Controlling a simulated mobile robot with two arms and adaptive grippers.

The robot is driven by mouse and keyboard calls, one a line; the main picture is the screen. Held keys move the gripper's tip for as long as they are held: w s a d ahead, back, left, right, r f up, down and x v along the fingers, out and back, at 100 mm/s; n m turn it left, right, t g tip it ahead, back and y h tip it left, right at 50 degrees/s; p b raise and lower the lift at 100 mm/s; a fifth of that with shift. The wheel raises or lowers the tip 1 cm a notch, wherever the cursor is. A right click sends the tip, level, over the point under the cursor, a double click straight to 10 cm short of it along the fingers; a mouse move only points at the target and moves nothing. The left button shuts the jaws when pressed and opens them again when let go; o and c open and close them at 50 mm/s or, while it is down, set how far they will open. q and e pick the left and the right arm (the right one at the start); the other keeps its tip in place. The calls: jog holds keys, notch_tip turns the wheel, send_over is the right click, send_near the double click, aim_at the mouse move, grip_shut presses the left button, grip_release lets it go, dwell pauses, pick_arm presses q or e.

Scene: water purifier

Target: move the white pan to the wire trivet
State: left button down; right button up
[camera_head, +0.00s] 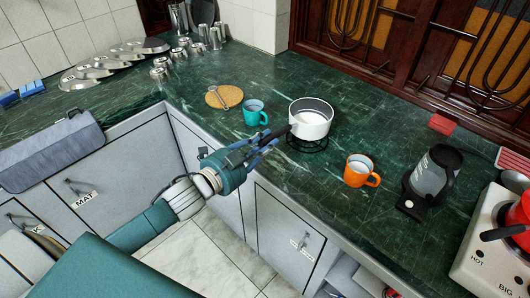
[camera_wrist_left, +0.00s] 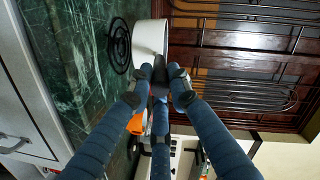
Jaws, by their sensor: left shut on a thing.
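The white pan (camera_head: 311,118) has a dark handle pointing left toward my left gripper (camera_head: 270,140). That gripper's blue fingers are closed around the handle. In the left wrist view, the fingers (camera_wrist_left: 160,82) meet at the dark handle, with the white pan (camera_wrist_left: 151,38) beyond them. The black wire trivet (camera_head: 308,146) lies on the green counter under the pan, partly hidden by it. The wrist view shows the trivet (camera_wrist_left: 119,46) with a small gap to the pan, so the pan appears held just above it. My right gripper is not in view.
A teal mug (camera_head: 254,113) stands left of the pan, near a round cork mat (camera_head: 224,97). An orange mug (camera_head: 360,171) and a coffee pot (camera_head: 432,173) stand to the right. A wooden rack wall (camera_head: 400,45) is behind.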

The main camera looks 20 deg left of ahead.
pick_arm(q)
jog(key=shift+f, duration=2.05)
jog(key=c, duration=1.6)
grip_release()
jog(key=shift+f, duration=0.15)
jog(key=shift+r+b+v, duration=0.1)
jog(key=shift+b+v, duration=0.25)
jog(key=shift+v, duration=2.7)
jog(key=shift+r+b+v, duration=0.15)
jog(key=shift+b+v, duration=0.2)
jog(key=shift+v, duration=2.7)
